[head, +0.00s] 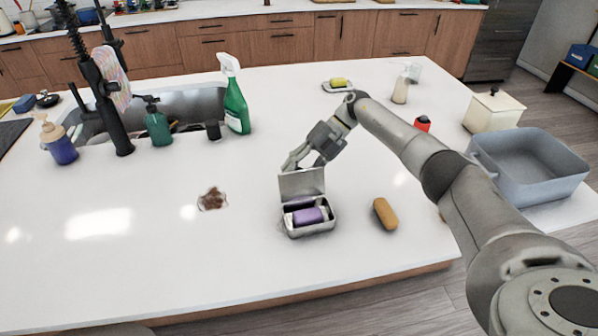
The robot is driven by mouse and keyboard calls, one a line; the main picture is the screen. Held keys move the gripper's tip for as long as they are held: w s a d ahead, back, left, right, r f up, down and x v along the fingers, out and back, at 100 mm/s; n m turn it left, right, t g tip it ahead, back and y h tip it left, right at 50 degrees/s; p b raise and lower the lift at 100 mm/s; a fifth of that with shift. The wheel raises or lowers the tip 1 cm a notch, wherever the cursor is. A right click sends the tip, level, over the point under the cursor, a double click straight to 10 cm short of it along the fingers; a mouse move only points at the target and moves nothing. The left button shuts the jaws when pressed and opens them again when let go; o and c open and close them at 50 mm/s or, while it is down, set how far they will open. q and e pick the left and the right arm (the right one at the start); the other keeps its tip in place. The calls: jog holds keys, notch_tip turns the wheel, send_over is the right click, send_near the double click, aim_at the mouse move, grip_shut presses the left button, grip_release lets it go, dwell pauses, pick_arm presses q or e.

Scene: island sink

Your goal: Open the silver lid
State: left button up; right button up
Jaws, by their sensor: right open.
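A small silver tin (310,228) stands on the white island top near the middle of the head view. Its silver lid (301,184) stands raised at the back edge. A purple item (307,217) lies inside the tin. My right gripper (292,164) is just behind and above the lid's top edge, with its fingers pointing down and left. It is open. I cannot tell whether a finger touches the lid. My left gripper is not in view.
A brown sponge-like block (385,213) lies right of the tin. A brown stain (212,198) is on the left. A green spray bottle (235,97) stands by the sink (190,105). A grey basin (530,165) stands at the right. The front left top is clear.

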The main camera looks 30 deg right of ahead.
jog(key=v, duration=1.2)
dwell(0.4)
